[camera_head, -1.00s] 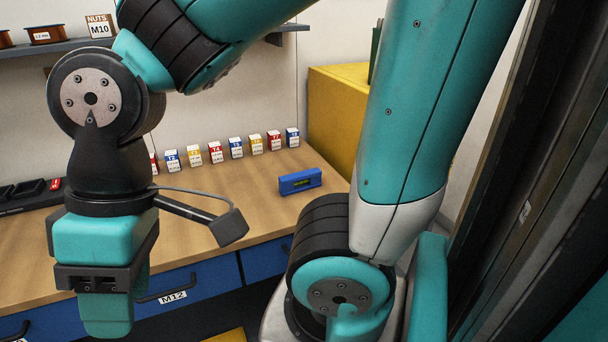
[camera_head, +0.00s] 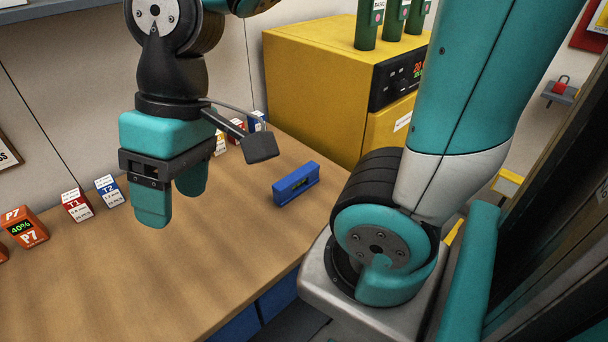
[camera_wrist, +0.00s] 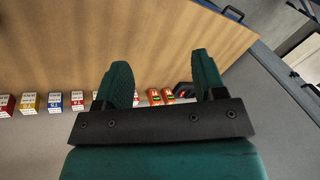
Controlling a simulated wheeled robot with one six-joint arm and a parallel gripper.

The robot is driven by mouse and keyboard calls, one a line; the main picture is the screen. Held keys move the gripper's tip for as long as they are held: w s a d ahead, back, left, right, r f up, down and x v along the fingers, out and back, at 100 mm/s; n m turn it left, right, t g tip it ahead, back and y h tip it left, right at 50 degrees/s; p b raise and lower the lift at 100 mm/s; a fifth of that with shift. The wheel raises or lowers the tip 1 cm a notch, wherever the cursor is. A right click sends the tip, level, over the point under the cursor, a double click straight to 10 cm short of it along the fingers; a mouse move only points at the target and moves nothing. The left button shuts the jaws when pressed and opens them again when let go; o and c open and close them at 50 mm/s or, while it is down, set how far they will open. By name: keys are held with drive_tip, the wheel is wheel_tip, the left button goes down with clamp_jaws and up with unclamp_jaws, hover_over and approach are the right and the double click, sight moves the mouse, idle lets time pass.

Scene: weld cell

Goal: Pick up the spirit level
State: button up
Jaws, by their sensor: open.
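The spirit level (camera_head: 296,184) is a short blue bar with a greenish vial window. It lies on the wooden bench top near its right end, in the head view. My gripper (camera_head: 172,208) has teal fingers and hangs over the bench, to the left of the level and apart from it. Its fingers are spread and nothing is between them. In the wrist view my gripper (camera_wrist: 165,82) also shows open and empty. I do not see the level in the wrist view.
The bench (camera_head: 130,285) is clear around the level. Small labelled boxes (camera_head: 77,205) and an orange P7 item (camera_head: 25,228) stand along the back. A yellow machine (camera_head: 320,95) with green bottles (camera_head: 368,24) on top stands behind the level.

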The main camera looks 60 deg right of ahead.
drive_tip(key=w+d+f+m, duration=0.2)
drive_tip(key=w+d+m, duration=0.5)
drive_tip(key=d, duration=0.2)
drive_tip(key=m+b, duration=0.2)
drive_tip(key=m, duration=1.5)
hover_over(297, 174)
drive_tip(key=s+d, duration=0.2)
drive_tip(key=d, duration=0.4)
wheel_tip(297, 174, down, 7)
drive_tip(key=shift+m+t, duration=0.3)
drive_tip(key=shift+t, duration=0.1)
drive_tip(key=p+x, duration=0.1)
drive_tip(key=x, duration=1)
drive_tip(key=shift+w+a+f+p, duration=0.15)
drive_tip(key=shift+a+f+p, duration=0.1)
drive_tip(key=shift+f+p, duration=0.1)
drive_tip(key=shift+p+x, duration=0.8)
drive_tip(key=shift+x, duration=2)
drive_tip(key=shift+w, duration=0.1)
drive_tip(key=c, duration=1)
drive_tip(key=shift+c, duration=0.4)
drive_tip(key=shift+r, duration=0.15)
